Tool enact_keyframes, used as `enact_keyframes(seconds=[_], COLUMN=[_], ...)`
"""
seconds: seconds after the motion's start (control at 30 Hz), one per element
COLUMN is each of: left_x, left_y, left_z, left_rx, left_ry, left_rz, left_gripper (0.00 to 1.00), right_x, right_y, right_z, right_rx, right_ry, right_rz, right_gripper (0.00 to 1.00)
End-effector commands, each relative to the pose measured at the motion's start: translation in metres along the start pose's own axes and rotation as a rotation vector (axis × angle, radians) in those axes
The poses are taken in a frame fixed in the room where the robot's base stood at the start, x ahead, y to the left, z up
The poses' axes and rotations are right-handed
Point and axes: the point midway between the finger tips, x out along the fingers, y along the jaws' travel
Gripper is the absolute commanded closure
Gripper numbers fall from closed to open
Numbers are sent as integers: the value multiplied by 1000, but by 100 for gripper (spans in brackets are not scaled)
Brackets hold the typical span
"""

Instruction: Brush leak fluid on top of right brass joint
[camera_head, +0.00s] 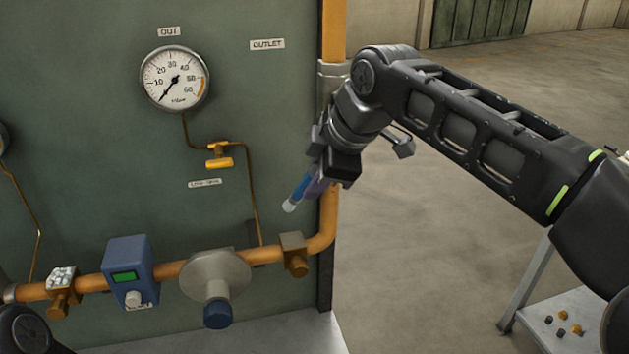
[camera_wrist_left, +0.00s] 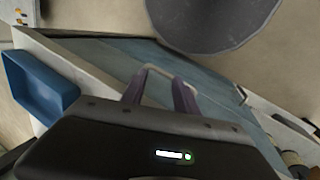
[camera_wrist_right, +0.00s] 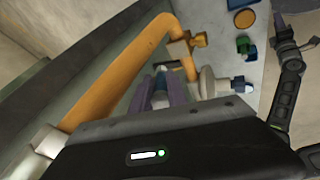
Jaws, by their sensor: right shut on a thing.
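The right brass joint (camera_head: 294,254) sits on the orange pipe near its bend; its top looks bare. It also shows in the right wrist view (camera_wrist_right: 183,54). My right gripper (camera_head: 318,183) is shut on a brush (camera_head: 299,190) with a blue handle and pale tip, pointing down-left. The brush is above the joint, apart from it. It shows between the fingers in the right wrist view (camera_wrist_right: 160,92). The left brass joint (camera_head: 63,298) has white foam on top. My left gripper (camera_wrist_left: 160,90) shows two spaced fingers, open, over a blue-grey surface.
Between the joints are a blue box (camera_head: 130,272) with a green display and a round grey regulator (camera_head: 216,272) with a blue cap. A gauge (camera_head: 175,78) and yellow valve (camera_head: 219,157) are on the panel. A blue tray (camera_wrist_left: 40,85) is near my left gripper.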

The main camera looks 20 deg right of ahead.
Motion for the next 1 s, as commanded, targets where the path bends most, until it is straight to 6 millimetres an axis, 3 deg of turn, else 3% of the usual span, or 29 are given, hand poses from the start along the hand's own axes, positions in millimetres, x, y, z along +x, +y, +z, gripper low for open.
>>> enact_keyframes(seconds=[0.47,1.0], left_x=[0,-3], left_y=[0,1], left_z=[0,0], left_rx=[0,0], left_ry=[0,0], left_rz=[0,0], left_gripper=[64,64], right_x=[-29,-34], right_y=[16,17], right_z=[-11,-14], right_rx=[-2,-10], right_ry=[5,8], right_rz=[13,19], right_gripper=[100,100])
